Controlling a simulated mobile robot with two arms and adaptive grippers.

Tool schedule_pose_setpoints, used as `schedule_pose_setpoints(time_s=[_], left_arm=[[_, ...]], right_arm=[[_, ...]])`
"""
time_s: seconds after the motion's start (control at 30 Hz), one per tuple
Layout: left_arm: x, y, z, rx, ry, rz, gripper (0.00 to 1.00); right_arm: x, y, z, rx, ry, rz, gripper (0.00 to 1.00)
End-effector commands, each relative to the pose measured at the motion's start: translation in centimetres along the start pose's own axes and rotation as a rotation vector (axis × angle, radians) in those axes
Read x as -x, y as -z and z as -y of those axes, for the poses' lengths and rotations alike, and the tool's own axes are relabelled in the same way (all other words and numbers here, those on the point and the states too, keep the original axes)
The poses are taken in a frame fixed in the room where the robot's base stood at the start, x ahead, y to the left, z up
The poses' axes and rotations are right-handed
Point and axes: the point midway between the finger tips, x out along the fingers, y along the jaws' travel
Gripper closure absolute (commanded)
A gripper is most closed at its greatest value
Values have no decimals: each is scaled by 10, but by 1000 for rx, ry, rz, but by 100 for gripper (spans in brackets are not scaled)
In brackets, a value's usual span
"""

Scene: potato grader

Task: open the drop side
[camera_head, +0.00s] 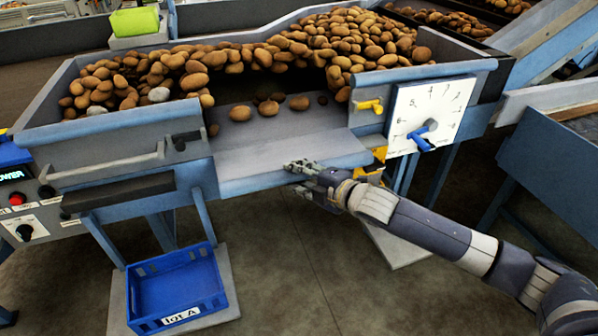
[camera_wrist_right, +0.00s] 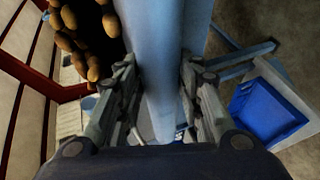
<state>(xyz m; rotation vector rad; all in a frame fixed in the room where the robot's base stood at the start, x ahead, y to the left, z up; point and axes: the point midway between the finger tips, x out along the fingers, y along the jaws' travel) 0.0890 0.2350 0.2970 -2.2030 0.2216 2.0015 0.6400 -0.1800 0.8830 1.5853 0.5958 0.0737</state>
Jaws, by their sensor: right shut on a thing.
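The drop side (camera_head: 285,158) is a blue-grey panel at the front of the potato hopper (camera_head: 120,133). It leans outward and down from the gap in the front wall, leaving that gap open. My right gripper (camera_head: 303,178) is at the panel's outer edge, near its middle. In the right wrist view the fingers of my right gripper (camera_wrist_right: 160,68) lie on both sides of the panel edge (camera_wrist_right: 160,105), shut on it. A few loose potatoes (camera_head: 268,107) lie just inside the opening. My left gripper is not in view.
A yellow latch (camera_head: 367,105) and a white dial plate with a blue pointer (camera_head: 422,138) are right of the opening. A blue crate labelled lot A (camera_head: 137,290) stands below on the left. A control box (camera_head: 35,215) is at the far left.

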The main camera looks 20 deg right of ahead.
Motion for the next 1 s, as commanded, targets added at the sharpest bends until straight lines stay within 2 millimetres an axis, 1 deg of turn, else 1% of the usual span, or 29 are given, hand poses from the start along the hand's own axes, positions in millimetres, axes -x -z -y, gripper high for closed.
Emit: schedule_pose_setpoints(time_s=[0.03,0.4,0.43,0.47,0.5,0.53,0.87,1.0], left_arm=[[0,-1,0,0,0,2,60],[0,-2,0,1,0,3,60],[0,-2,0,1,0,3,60],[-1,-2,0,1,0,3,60],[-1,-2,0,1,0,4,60],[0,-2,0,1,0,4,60],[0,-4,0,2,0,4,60],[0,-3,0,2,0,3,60]], right_arm=[[-1,-1,7,-10,13,3,100],[-1,-1,10,-13,17,3,100],[-1,-1,10,-13,17,3,64],[-1,-1,10,-13,17,3,57],[-1,-1,10,-12,17,3,48],[-1,-1,9,-12,16,3,46],[0,-1,5,-6,7,1,46],[11,-1,5,-7,8,2,46]])
